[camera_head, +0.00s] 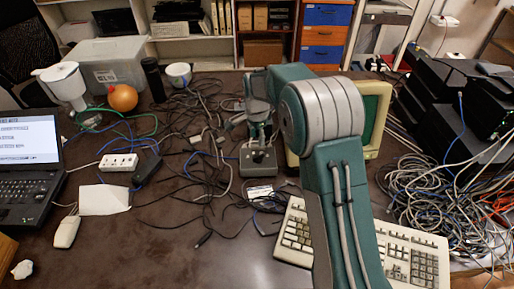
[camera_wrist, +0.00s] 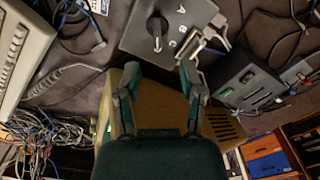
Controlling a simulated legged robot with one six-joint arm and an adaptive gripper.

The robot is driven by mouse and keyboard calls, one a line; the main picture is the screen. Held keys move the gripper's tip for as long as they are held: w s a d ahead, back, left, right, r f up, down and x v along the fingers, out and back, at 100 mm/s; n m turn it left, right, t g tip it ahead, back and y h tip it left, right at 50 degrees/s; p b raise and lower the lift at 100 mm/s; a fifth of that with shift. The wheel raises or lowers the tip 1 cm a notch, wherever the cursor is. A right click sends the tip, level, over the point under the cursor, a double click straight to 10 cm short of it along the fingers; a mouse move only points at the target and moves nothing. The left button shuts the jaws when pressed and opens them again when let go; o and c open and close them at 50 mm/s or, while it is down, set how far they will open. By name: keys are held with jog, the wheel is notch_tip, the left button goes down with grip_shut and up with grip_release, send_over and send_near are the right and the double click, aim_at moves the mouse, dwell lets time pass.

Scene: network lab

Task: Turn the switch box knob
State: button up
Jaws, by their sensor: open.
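The grey switch box (camera_head: 258,165) stands on the desk near the middle of the head view. Its face fills the upper middle of the wrist view (camera_wrist: 190,14), with letters A and B and plugged cables beside them. The black knob (camera_wrist: 157,27) with a light pointer sits left of the letters. My gripper (camera_wrist: 160,67) is open, its two fingers spread and empty. In the wrist view its fingertips lie just below the knob, apart from it. In the head view my gripper (camera_head: 259,128) is above the box and hides the knob.
An old beige monitor (camera_head: 378,105) stands right of the box, behind my arm. A keyboard (camera_head: 415,262) lies in front of it. Tangled cables (camera_head: 190,125) spread left of the box, and a cable pile (camera_head: 430,195) lies right. The desk's front middle is clear.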

jog(key=shift+r, duration=1.55)
jog(key=s+d+r+n+t, duration=0.1)
jog(key=s+d+r+n, duration=0.25)
jog(key=s+r, duration=0.4)
jog(key=s+d+r+n+t, duration=0.2)
jog(key=s+d+r, duration=0.2)
jog(key=s+r, duration=0.3)
jog(key=s+d+n+t, duration=0.1)
jog(key=s+d+n, duration=0.1)
jog(key=s, duration=0.8)
jog(key=s+d+r+n+t, duration=0.1)
jog(key=s+d+n, duration=0.2)
jog(key=s, duration=0.6)
jog(key=shift+s+r+n+t, duration=0.3)
jog(key=shift+s+n, duration=0.1)
jog(key=shift+n, duration=0.15)
